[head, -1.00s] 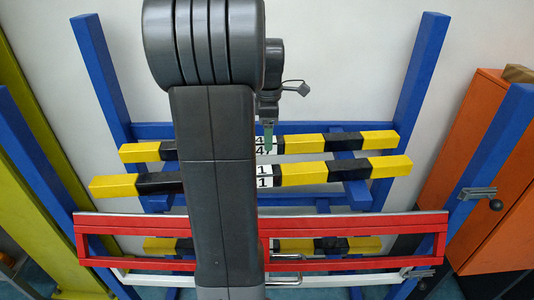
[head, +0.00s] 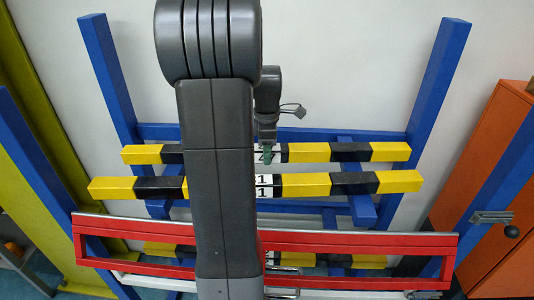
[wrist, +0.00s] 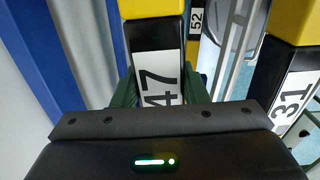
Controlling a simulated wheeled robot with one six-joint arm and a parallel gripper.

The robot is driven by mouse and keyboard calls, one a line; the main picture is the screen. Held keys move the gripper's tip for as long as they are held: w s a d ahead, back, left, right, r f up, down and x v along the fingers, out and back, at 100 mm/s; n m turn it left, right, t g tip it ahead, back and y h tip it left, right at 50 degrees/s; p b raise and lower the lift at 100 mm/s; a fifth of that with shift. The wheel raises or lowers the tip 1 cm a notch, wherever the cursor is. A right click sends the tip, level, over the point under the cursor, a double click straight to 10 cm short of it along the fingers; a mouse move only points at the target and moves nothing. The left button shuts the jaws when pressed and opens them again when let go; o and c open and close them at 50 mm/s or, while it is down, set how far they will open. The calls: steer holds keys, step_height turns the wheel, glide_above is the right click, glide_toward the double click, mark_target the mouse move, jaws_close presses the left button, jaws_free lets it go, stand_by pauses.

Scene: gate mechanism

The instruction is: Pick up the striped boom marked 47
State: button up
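The striped boom marked 47 (head: 308,152) is the rear of two upper yellow-and-black booms and lies across the blue rack. My gripper (head: 267,157) is at this boom's label in the head view, partly hiding the number. In the wrist view, the green fingers of my gripper (wrist: 161,92) stand on both sides of the boom, spread around it. Whether they touch it is hard to see, and the fingertips are hidden. My arm covers part of the boom.
A second striped boom (head: 310,185), labelled 31 in the wrist view (wrist: 285,95), lies just in front. A boom labelled 52 (wrist: 196,20) is lower down. Blue posts (head: 440,75) flank the rack. A red barred frame (head: 360,240) crosses the front. An orange cabinet (head: 490,180) stands right.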

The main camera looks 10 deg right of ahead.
jaws_close()
steer(key=shift+r, duration=0.15)
